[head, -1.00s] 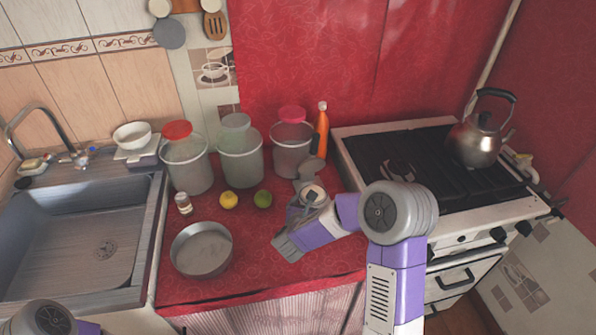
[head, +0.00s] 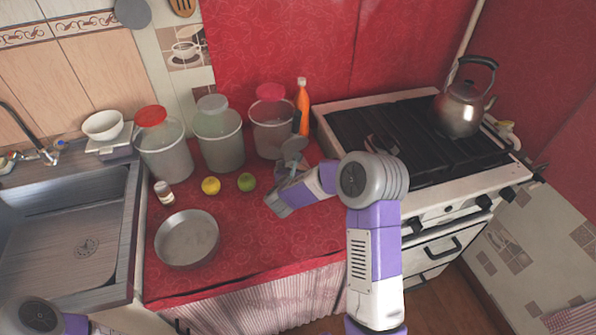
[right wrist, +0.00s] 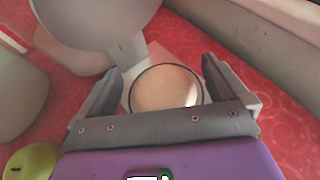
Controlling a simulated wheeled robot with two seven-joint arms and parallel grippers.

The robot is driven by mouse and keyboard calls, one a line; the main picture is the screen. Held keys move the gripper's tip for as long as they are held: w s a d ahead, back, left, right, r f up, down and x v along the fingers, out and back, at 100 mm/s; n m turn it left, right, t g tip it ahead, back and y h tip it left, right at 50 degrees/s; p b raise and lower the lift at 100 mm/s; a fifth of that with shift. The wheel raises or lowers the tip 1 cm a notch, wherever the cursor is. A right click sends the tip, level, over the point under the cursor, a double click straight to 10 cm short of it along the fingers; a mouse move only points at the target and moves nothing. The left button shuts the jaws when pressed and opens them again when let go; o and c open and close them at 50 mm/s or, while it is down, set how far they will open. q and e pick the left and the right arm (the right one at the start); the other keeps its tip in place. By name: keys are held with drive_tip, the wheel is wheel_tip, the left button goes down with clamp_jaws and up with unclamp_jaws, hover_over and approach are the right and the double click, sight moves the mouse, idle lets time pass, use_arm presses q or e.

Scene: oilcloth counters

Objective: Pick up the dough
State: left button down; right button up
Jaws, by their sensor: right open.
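A round, pale beige surface that looks like the dough (right wrist: 166,86) shows in the right wrist view, inside a dark circular rim on a light base. It appears between the two fingers of my right gripper (right wrist: 162,78), which is open and holds nothing. How far the fingers are above it, I cannot tell. In the head view my right gripper (head: 279,203) is low over the red counter, beside a grey appliance (head: 292,149). The dough is hidden there behind my wrist. My left gripper is outside the frame; only part of my left arm shows.
The grey appliance also fills the right wrist view's top left (right wrist: 95,20). A green fruit (head: 246,182), yellow fruit (head: 211,186), small jar (head: 164,193) and round pan (head: 187,238) lie left. Bins (head: 273,130) and an orange bottle (head: 302,108) stand behind. The stove (head: 410,135) is right.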

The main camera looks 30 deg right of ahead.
drive_tip(key=c, duration=1.1)
drive_tip(key=shift+r, duration=0.65)
drive_tip(key=shift+s+a+r+p, duration=0.15)
drive_tip(key=shift+a+p, duration=0.1)
drive_tip(key=shift+p, duration=0.1)
drive_tip(key=s+a, duration=1.2)
drive_tip(key=s, duration=0.1)
drive_tip(key=shift+p, duration=0.4)
